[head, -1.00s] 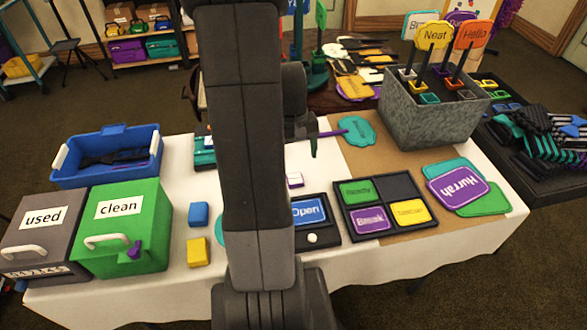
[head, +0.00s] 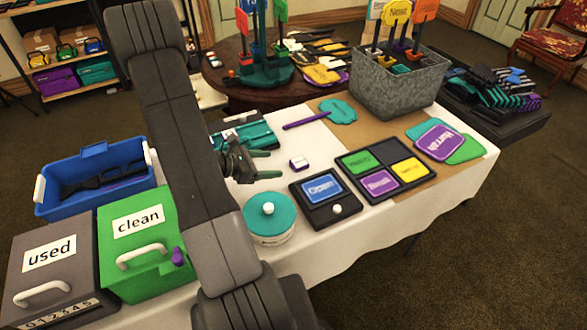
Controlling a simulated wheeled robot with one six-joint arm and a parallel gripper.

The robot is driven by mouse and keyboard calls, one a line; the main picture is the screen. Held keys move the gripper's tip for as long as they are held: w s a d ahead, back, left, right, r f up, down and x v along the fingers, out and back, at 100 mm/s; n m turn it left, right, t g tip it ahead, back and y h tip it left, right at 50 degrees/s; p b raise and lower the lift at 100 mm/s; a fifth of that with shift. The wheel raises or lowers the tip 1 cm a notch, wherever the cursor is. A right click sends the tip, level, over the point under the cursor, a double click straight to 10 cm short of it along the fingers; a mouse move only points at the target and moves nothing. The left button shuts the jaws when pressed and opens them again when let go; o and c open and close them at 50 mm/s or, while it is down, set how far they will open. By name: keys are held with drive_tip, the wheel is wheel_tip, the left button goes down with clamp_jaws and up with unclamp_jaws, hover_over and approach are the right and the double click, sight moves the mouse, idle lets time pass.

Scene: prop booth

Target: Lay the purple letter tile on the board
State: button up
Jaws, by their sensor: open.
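A small purple-and-white block (head: 298,164), possibly the letter tile, lies on the white tablecloth; no letter is readable on it. My gripper (head: 277,164) is open and empty, just left of this block in the picture, its fingers pointing right; its exact height is unclear. A black board with a blue "Open" panel (head: 320,187) and a white knob lies in front of the block. To its right is a black four-compartment tray (head: 388,158) with green, purple and yellow plates; its upper right compartment is empty. I cannot tell which of these is the task's board.
A teal-lidded round tin (head: 270,217) stands below my gripper in the picture. A teal paddle sign (head: 338,111) lies behind. A grey bin (head: 400,90) holds upright signs. Green (head: 133,245) and grey boxes and a blue crate (head: 97,178) are at left.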

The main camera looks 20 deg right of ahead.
sight(293, 164)
drive_tip(key=shift+f+p+x, duration=0.15)
drive_tip(key=shift+p+x, duration=0.05)
drive_tip(key=shift+x, duration=1.7)
drive_tip(key=shift+f+p+x, duration=0.1)
drive_tip(key=shift+p+x, duration=0.05)
drive_tip(key=shift+x, duration=1.7)
drive_tip(key=shift+a, duration=0.1)
drive_tip(key=c, duration=1.1)
drive_tip(key=shift+r, duration=0.1)
